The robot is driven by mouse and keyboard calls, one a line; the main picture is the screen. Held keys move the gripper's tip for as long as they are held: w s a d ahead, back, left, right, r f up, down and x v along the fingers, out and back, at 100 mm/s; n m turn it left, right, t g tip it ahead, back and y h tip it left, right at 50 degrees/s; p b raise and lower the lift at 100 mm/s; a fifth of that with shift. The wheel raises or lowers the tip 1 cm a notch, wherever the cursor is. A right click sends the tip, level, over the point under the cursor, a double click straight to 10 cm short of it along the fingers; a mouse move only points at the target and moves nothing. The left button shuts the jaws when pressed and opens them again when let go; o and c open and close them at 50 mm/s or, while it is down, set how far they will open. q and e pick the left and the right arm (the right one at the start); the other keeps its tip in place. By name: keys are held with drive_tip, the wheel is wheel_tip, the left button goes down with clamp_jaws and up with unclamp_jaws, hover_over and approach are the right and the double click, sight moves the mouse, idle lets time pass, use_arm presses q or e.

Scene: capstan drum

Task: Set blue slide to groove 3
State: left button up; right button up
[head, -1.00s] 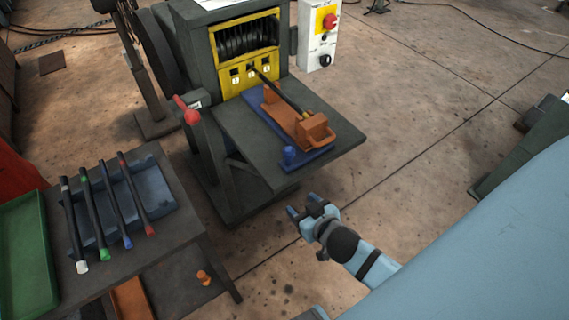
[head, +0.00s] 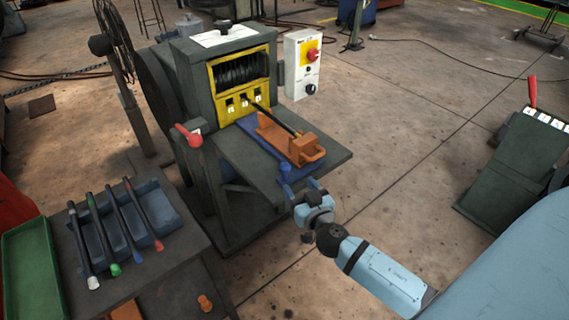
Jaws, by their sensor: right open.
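The blue slide (head: 254,133) is a long flat plate on the dark bench (head: 225,160), with a blue knob (head: 285,173) at its near end. An orange carriage (head: 305,149) sits on it and carries a dark rod (head: 274,119) that points at the yellow panel (head: 219,87). The panel has three small openings with number labels, too small to read surely. The rod's far end is at the middle or right opening; I cannot tell which. My right gripper (head: 301,187) is open and empty, just in front of the knob, apparently not around it. My left gripper is not in view.
A red-knobbed lever (head: 188,135) stands left of the bench. A control box (head: 302,65) with a red button is behind it. A side table at lower left holds a blue rack (head: 165,206) with several coloured-end rods and a green tray (head: 30,262).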

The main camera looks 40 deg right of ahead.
sight(302, 153)
drive_tip(key=w, duration=0.3)
drive_tip(key=w+d+p, duration=0.1)
drive_tip(key=w, duration=0.5)
drive_tip(key=shift+d+p, duration=0.3)
drive_tip(key=shift+p, duration=0.1)
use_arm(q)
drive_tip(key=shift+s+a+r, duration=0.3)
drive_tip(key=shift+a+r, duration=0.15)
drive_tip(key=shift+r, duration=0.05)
use_arm(e)
drive_tip(key=shift+w, duration=0.35)
clamp_jaws()
drive_tip(key=shift+d+f+b, duration=0.15)
drive_tip(key=shift+d+b, duration=0.2)
drive_tip(key=shift+d, duration=0.05)
drive_tip(key=d+b, duration=0.2)
drive_tip(key=d, duration=0.1)
drive_tip(key=shift+w+d, duration=0.15)
drive_tip(key=shift+d, duration=1.15)
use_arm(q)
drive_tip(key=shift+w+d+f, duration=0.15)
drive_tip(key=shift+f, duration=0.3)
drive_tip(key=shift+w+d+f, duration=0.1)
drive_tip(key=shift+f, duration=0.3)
use_arm(e)
drive_tip(key=shift+w+d+r, duration=0.1)
drive_tip(key=shift+r, duration=0.15)
